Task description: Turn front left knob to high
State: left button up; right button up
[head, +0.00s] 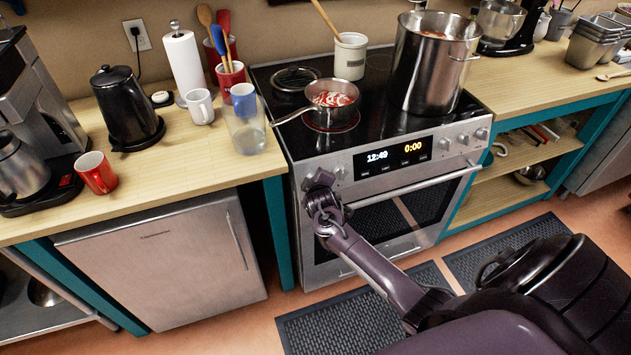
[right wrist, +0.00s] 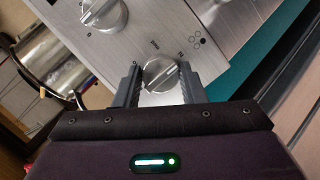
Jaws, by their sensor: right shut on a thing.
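The stove (head: 385,165) has a steel front panel with knobs at both ends. My right gripper (head: 318,188) is at the left end of this panel, and it hides the knob there in the head view. In the right wrist view, the fingers of my right gripper (right wrist: 159,85) are on either side of a round silver knob (right wrist: 161,73), shut on it. Small markings show around the knob, with a burner-dot symbol beside it. My left gripper is in neither view.
A second knob (right wrist: 103,14) is close by. A saucepan (head: 318,115) with red and white contents sits on a red-lit burner. A large steel pot (head: 432,70) and a utensil crock (head: 350,58) are also on the cooktop. A glass pitcher (head: 245,135) stands on the left counter.

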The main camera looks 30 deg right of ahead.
jog(key=o, duration=1)
jog(key=v, duration=0.7)
jog(key=shift+s+r, duration=0.15)
jog(key=shift+s, duration=0.15)
jog(key=shift+a, duration=0.15)
